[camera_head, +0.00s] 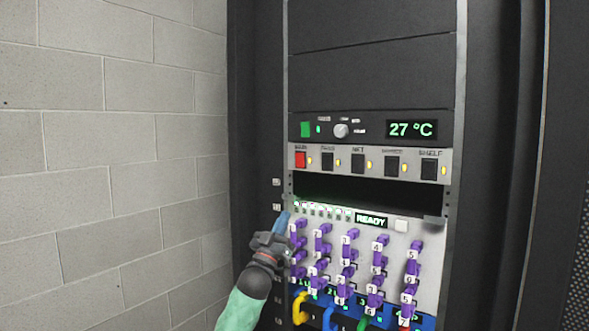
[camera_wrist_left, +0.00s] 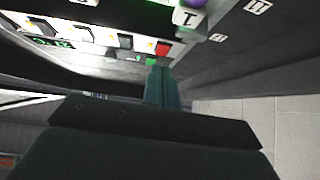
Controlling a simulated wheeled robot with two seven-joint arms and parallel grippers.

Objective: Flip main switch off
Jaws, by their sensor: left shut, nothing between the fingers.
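The main switch (camera_head: 300,160) is a red rocker at the left end of a light switch strip (camera_head: 370,175), under the label MAIN. A small amber light sits beside it. The red switch also shows in the left wrist view (camera_wrist_left: 163,48), just beyond the fingertips. My left gripper (camera_head: 284,216) is shut and empty, below the main switch at the left edge of the rack. In the left wrist view its closed fingers (camera_wrist_left: 160,72) point toward the strip, apart from the switch as far as I can see. My right gripper is out of view.
Several black switches (camera_head: 392,166) with amber lights continue the strip to the right. Below is a dark open slot (camera_head: 365,191), then a panel reading READY (camera_head: 371,220) with several purple handles (camera_head: 350,255). Above is a 27 °C display (camera_head: 411,129). A block wall (camera_head: 130,170) stands left.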

